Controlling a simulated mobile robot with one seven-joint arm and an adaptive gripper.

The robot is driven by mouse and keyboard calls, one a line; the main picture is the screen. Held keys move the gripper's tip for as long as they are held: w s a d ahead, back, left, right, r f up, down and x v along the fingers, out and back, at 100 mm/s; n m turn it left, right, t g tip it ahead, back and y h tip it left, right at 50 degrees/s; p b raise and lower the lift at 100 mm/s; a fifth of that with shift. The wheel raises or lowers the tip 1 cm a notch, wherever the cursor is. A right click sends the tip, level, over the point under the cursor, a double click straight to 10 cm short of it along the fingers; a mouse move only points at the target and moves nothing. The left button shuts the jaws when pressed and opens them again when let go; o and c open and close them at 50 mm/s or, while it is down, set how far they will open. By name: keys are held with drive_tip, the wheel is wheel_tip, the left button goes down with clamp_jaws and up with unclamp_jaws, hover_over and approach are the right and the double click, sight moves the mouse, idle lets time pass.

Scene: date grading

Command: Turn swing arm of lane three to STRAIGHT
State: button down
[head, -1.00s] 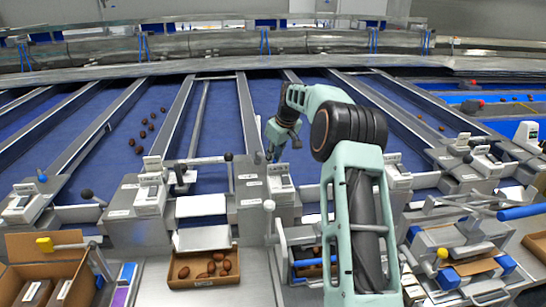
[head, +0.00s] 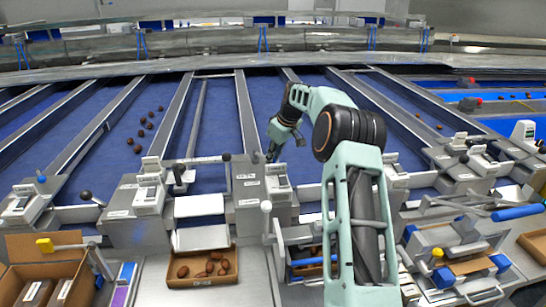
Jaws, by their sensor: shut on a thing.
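My gripper (head: 272,154) reaches over the row of lane controls near the middle of the head view. Its fingers point down beside a grey control post with a white label box (head: 278,183). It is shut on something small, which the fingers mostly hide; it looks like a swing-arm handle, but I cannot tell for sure. Lane numbers and position marks are too small to read.
Dark dates (head: 143,133) lie on a blue belt at the left. A cardboard box of dates (head: 202,283) stands below the controls. Blue-handled equipment (head: 516,212) stands at the right.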

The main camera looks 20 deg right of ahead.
drive_tip(key=c, duration=1.8)
unclamp_jaws()
drive_tip(key=shift+d, duration=0.1)
drive_tip(key=shift+r, duration=0.1)
drive_tip(key=v, duration=1.2)
drive_tip(key=shift+w, duration=0.1)
